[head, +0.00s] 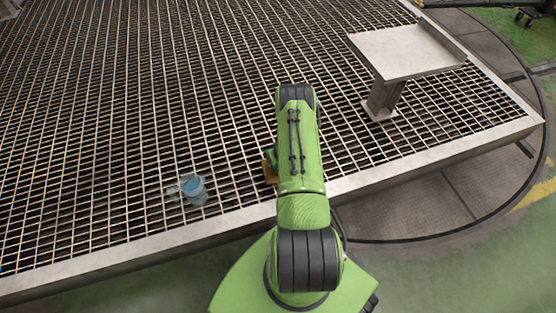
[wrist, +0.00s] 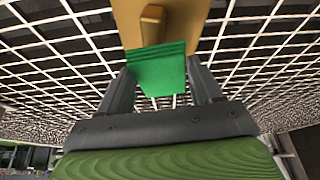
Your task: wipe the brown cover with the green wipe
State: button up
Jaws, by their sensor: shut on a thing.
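The brown cover (wrist: 186,20), a flat tan plate with a raised knob, is at the top of the wrist view, partly cut off by the frame. In the head view only a small brown piece (head: 269,168) shows at the left side of my arm; my arm hides the rest. My gripper (wrist: 159,76) is shut on the green wipe (wrist: 158,64), which sits between its two dark fingers. The wipe overlaps the near part of the cover in the wrist view; I cannot tell whether they touch.
A raised metal plate on a post (head: 405,52) stands at the right. A pale metal edge (head: 150,243) borders the grating's near side. Much of the grating at left is clear.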

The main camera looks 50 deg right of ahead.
notch_tip(320, 180, up, 6)
jog(key=p, duration=0.3)
dwell(0.4)
jog(key=w+a+r+n+y, duration=0.1)
jog(key=w+a+r, duration=0.3)
jog(key=a+r, duration=0.35)
jog(key=w+a+r+n, duration=0.2)
jog(key=w+a+r, duration=0.2)
jog(key=a+r, duration=0.4)
jog(key=s+a+r+n+p, duration=0.1)
jog(key=s+a+r+p, duration=0.3)
jog(key=a+r+p, duration=0.8)
jog(key=a+r, duration=0.1)
jog(key=a, duration=0.3)
jog(key=shift+s+r+n+y+p, duration=0.2)
jog(key=shift+r+n+y+p, duration=0.1)
jog(key=shift+y+p, duration=0.1)
